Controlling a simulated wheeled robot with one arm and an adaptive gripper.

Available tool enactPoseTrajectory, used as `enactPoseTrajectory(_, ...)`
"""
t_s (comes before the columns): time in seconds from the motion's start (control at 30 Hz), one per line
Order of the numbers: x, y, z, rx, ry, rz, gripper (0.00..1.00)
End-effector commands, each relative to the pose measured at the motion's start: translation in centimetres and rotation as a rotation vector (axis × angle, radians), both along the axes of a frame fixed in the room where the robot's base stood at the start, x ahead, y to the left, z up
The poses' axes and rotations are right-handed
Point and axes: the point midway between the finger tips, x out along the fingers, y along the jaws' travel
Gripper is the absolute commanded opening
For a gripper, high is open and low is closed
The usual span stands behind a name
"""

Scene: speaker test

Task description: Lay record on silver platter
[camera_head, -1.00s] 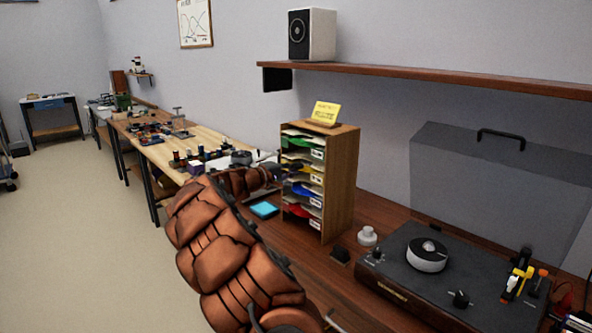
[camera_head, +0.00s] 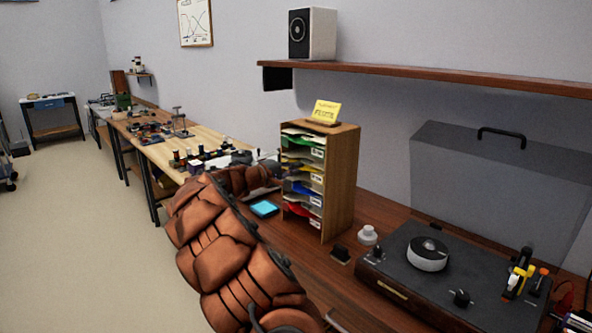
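The silver platter (camera_head: 428,253) is a small round disc with a bright rim and dark top on the black turntable (camera_head: 400,270) at the lower right. Nothing lies on it. I cannot make out a record for certain. A wooden rack (camera_head: 343,185) left of the turntable holds thin coloured sleeves (camera_head: 303,172) on several shelves. My arm, in a brown padded cover, reaches up from the bottom middle. My gripper (camera_head: 268,168) is at its far end, just left of the rack's open front. It is small, dark and partly hidden by the arm, so its fingers are unclear.
The turntable's clear lid (camera_head: 495,185) stands open behind it. A white knob-shaped item (camera_head: 367,235) and small black block (camera_head: 340,254) lie between rack and turntable. A shelf (camera_head: 430,80) with a speaker (camera_head: 312,34) hangs above.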

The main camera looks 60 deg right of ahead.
Motion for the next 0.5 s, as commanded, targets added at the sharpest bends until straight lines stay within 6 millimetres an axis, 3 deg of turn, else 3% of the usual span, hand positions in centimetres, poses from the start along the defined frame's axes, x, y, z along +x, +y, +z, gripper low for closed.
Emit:
enactPoseTrajectory(0.27, 0.1, 0.1, -0.1, 0.001, 0.0, 0.0, 0.0)
enactPoseTrajectory(0.5, 0.5, 1.4, 0.0, -0.001, 0.001, 0.002, 0.0)
